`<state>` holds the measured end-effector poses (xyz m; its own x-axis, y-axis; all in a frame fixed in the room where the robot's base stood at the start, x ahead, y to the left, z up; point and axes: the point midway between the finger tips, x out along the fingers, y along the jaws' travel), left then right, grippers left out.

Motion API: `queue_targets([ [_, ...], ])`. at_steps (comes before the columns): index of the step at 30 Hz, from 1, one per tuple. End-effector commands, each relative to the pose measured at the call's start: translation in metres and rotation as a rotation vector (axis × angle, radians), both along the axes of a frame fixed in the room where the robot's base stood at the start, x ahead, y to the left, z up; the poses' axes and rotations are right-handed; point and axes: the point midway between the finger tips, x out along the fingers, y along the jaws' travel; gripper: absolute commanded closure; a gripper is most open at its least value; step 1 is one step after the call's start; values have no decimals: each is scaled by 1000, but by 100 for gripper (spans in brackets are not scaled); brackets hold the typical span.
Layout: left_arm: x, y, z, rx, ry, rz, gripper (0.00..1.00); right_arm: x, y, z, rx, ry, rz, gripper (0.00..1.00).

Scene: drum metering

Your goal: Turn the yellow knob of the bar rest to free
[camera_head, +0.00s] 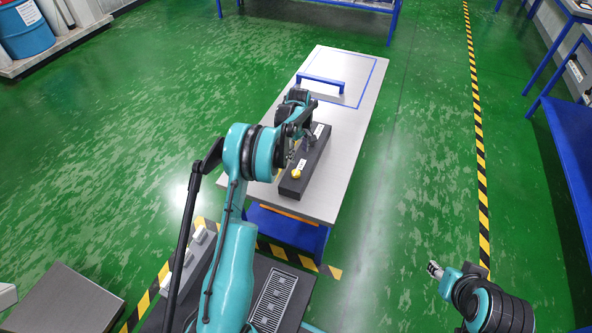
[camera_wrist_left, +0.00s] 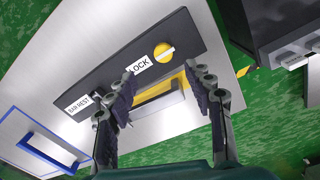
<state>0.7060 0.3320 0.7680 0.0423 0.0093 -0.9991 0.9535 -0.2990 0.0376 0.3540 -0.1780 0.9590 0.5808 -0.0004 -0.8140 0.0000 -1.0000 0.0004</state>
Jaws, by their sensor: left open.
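The bar rest (camera_head: 316,158) is a long dark block on the light table. Its yellow knob (camera_head: 297,174) sits near the block's near end. In the left wrist view the knob (camera_wrist_left: 164,51) is round with a white line across it, roughly in line with the white LOCK label (camera_wrist_left: 138,65) beside it. No FREE label is readable. My left gripper (camera_wrist_left: 163,80) is open and empty, its fingers apart, with the knob showing beyond the gap and no contact visible. In the head view my left arm reaches over the block and partly hides it. My right gripper (camera_head: 435,269) is off the table at lower right.
The table (camera_head: 350,150) carries a blue handle (camera_head: 320,82) inside a blue outline at its far end. The bar rest also bears a BAR REST label (camera_wrist_left: 78,104). A blue bench (camera_head: 575,150) stands at the right.

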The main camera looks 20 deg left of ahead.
Motion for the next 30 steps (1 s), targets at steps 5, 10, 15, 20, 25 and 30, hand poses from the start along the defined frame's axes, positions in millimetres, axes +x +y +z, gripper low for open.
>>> queue_targets([
  [5, 6, 12, -38, -10, 35, 81, 48, 0, 0, 1, 0, 0, 0, 60],
  [10, 6, 14, -52, -12, 44, 101, 48, 0, 0, -1, 0, 0, 0, 60],
  [15, 6, 14, -71, -12, 44, 100, 48, 0, 0, -10, 0, 0, 0, 60],
  [20, 6, 14, -99, -12, 44, 99, 48, 0, 0, -22, 0, 0, 0, 60],
  [25, 6, 14, -121, -11, 43, 99, 48, 0, 0, -31, 0, 0, 0, 60],
  [30, 6, 14, -125, -11, 43, 99, 48, 0, 0, -31, 0, 0, 0, 60],
])
